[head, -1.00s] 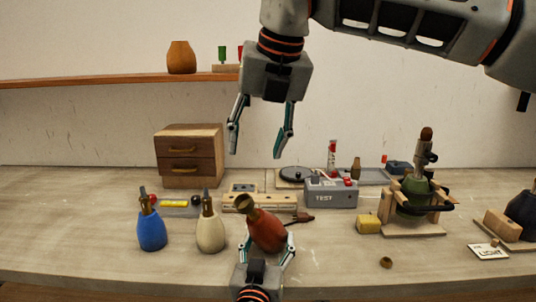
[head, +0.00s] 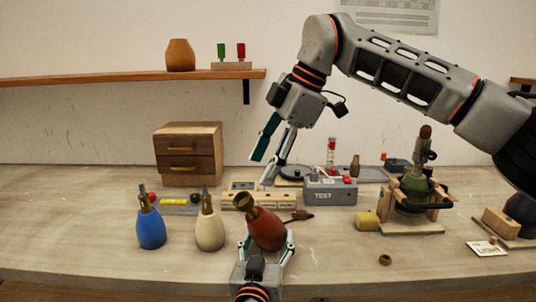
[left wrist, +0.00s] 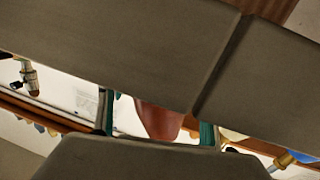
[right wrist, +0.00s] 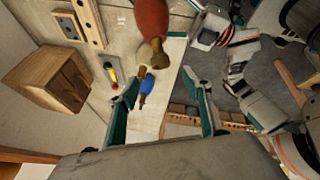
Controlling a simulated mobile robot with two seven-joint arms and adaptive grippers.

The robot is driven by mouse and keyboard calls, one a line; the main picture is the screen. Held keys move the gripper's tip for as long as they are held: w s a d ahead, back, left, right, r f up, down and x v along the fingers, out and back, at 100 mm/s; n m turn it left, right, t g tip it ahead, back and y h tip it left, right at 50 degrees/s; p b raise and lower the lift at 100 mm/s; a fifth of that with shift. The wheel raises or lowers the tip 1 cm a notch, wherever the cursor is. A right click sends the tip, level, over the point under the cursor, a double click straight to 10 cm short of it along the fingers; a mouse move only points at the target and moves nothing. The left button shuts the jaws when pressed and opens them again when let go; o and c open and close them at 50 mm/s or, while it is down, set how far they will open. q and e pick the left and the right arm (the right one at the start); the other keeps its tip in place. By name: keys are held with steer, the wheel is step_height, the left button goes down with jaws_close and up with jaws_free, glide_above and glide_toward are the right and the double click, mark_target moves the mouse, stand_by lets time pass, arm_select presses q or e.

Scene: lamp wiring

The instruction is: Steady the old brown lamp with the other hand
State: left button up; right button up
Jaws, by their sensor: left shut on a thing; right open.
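The old brown lamp (head: 266,230), a red-brown bottle shape with a brass neck, leans to the left at the front of the table. My left gripper (head: 267,243) is shut on its body from the front. The left wrist view shows part of the lamp (left wrist: 160,120) between the fingers. My right gripper (head: 264,168) is open and empty, above and behind the lamp, with its fingers slanting down. In the right wrist view the lamp (right wrist: 152,20) is at the top, beyond the open fingers and apart from them.
A blue lamp (head: 151,230) and a cream lamp (head: 210,232) stand left of the brown lamp. A wooden strip (head: 270,201) and a grey TEST box (head: 330,191) lie behind. A green lamp in a wooden stand (head: 411,210) is at right. A small brass piece (head: 385,260) lies in front.

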mark_target(241, 205)
steer(key=x, duration=1)
steer(key=shift+f, duration=0.1)
steer(key=c, duration=1.2)
steer(key=o, duration=0.9)
